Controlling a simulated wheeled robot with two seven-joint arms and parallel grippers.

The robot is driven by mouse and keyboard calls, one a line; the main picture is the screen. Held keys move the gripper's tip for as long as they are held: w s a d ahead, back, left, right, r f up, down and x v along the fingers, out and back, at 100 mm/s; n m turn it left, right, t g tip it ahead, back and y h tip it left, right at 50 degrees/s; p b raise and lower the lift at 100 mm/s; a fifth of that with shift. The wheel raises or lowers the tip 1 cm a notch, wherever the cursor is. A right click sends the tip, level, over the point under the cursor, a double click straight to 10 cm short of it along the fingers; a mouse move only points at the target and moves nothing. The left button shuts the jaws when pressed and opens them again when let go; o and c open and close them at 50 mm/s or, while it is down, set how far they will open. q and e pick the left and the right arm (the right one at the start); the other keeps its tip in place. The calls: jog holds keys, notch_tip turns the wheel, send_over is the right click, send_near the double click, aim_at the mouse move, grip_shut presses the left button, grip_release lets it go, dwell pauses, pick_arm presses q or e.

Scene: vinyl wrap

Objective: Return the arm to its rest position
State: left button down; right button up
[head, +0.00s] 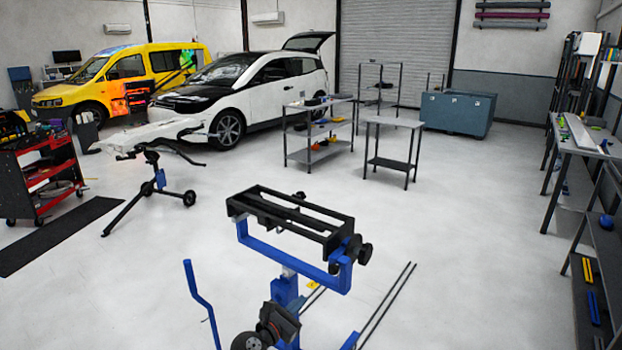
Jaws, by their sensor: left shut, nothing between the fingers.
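Most of my left arm is below the picture edge. My right gripper and arm are not in view.
A blue stand with a black clamp frame (290,215) rises close in front. A wheeled stand (158,185) holds a white panel (150,135) farther left. A red tool cart (45,175) stands left and shelving (588,150) right. Floor is clear right of centre.

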pick_arm(q)
jog(key=s+a+f+m+g+y, duration=0.2)
jog(key=s+f+m, duration=0.1)
jog(key=f+m, duration=0.6)
jog(key=s+a+f+m+g+y, duration=0.2)
jog(key=f+m, duration=0.6)
jog(key=f, duration=0.3)
jog(key=s+a+f+m+g+y, duration=0.1)
jog(key=s+f+m+g+y, duration=0.2)
jog(key=f+m, duration=0.55)
jog(key=s+a+f+m+g+y, duration=0.1)
jog(key=s+a+f+g, duration=0.15)
jog(key=s+f, duration=0.65)
jog(key=s+a+f+m+g+y, duration=0.1)
jog(key=s+a+f, duration=0.3)
jog(key=s+f, duration=0.5)
jog(key=s+a+f, duration=0.1)
jog(key=s+f, duration=0.2)
jog(key=s, duration=0.4)
jog(key=s+a+f+g, duration=0.1)
jog(key=s+f, duration=0.2)
jog(key=s, duration=0.5)
jog(key=s+a+f+g+y, duration=0.1)
jog(key=s+f, duration=0.2)
jog(key=s, duration=0.5)
jog(key=shift+s+a+f+m, duration=0.2)
jog(key=shift+a+f+m, duration=0.05)
jog(key=shift+f+m, duration=0.15)
jog(key=shift+g, duration=0.25)
